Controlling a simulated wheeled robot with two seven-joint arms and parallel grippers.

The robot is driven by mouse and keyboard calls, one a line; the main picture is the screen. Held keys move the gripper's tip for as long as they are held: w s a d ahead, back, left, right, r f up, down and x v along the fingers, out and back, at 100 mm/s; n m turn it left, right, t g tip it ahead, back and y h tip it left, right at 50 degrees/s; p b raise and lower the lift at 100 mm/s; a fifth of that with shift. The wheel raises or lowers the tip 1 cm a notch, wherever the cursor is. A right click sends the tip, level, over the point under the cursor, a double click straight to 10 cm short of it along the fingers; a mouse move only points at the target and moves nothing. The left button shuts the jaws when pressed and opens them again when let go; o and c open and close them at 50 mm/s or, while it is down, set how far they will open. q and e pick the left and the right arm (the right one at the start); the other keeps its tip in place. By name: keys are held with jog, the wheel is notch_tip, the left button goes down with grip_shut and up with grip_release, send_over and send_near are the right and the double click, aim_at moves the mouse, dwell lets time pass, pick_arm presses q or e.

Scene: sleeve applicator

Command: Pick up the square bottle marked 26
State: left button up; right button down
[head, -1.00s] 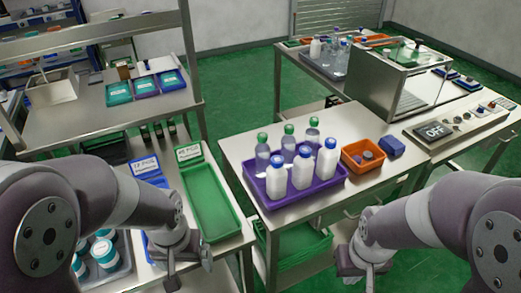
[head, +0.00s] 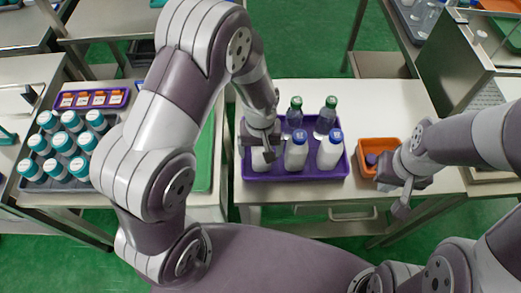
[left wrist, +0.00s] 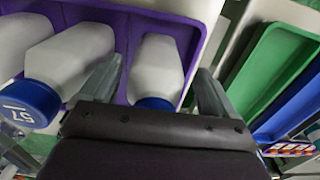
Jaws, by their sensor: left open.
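White square bottles with blue caps stand in the front row of a purple tray (head: 300,176). A middle bottle (head: 296,152) and a right bottle (head: 330,150) show in the head view. My left gripper (head: 261,152) is open above the leftmost white bottle (head: 257,163), which it mostly hides. In the left wrist view this bottle (left wrist: 160,62) stands between the open fingers (left wrist: 157,78); its cap is partly hidden and no number is readable. The neighbouring bottle (left wrist: 70,58) has a cap marked 57. I cannot read 26 anywhere. My right gripper (head: 402,196) is beside an orange bin.
Clear bottles with green caps (head: 327,118) stand behind the white ones. The orange bin (head: 375,145) is right of the purple tray. A green tray (head: 205,150) lies to the left, partly behind my arm. Teal-capped jars (head: 62,143) fill a grey tray further left.

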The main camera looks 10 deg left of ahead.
pick_arm(q)
jog(key=shift+w+d+f, duration=0.2)
jog(key=shift+w+d, duration=0.05)
jog(key=shift+w, duration=0.05)
jog(key=shift+s+a+r, duration=0.1)
jog(key=shift+s+a, duration=0.05)
jog(key=shift+s, duration=0.05)
jog(key=c, duration=1.3)
jog(key=shift+w, duration=0.1)
